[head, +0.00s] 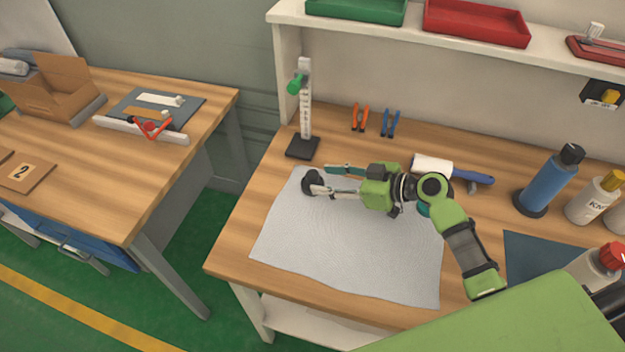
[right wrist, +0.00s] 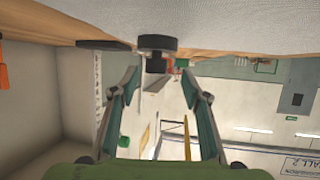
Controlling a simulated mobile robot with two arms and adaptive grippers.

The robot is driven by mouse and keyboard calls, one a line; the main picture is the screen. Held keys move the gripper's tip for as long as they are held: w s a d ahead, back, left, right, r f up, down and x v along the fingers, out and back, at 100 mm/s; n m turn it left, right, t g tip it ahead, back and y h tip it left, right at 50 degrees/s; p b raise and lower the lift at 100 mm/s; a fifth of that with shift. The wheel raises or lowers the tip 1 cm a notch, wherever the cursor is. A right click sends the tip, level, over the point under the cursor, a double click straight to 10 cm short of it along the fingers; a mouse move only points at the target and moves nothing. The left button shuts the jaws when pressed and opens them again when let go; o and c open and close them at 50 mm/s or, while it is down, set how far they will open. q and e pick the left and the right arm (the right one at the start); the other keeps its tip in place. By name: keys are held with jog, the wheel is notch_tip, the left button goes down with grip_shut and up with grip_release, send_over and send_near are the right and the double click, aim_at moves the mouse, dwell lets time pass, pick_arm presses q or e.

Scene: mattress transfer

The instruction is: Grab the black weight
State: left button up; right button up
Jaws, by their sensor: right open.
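The black weight (head: 311,182) sits at the upper left part of the grey cloth mat (head: 345,250) on the workbench. It has a round dark disc and a narrower part. My right gripper (head: 324,180) reaches in from the right, low over the mat, with its fingers open and pointing at the weight. In the right wrist view, the weight (right wrist: 157,43) appears just beyond the open fingertips (right wrist: 160,78), roughly centred between them. I cannot tell whether either finger touches it. My left gripper is not in view.
A height gauge (head: 305,115) on a black base stands just behind the weight. The mat's front is clear. Another table (head: 150,180) stands left.

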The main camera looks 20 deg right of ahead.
aim_at(315, 175)
jog(key=shift+w+a+r+p, duration=0.1)
jog(key=shift+w+a+p, duration=0.15)
jog(key=shift+w+p, duration=0.1)
jog(key=p+x, duration=0.1)
jog(key=x, duration=0.2)
jog(key=shift+w, duration=0.35)
jog(key=shift+w+a+f+p, duration=0.25)
jog(key=shift+w+f+p, duration=0.05)
jog(key=shift+f, duration=0.05)
jog(key=shift+s, duration=0.1)
jog(key=c, duration=1.1)
jog(key=shift+r, duration=0.1)
grip_shut()
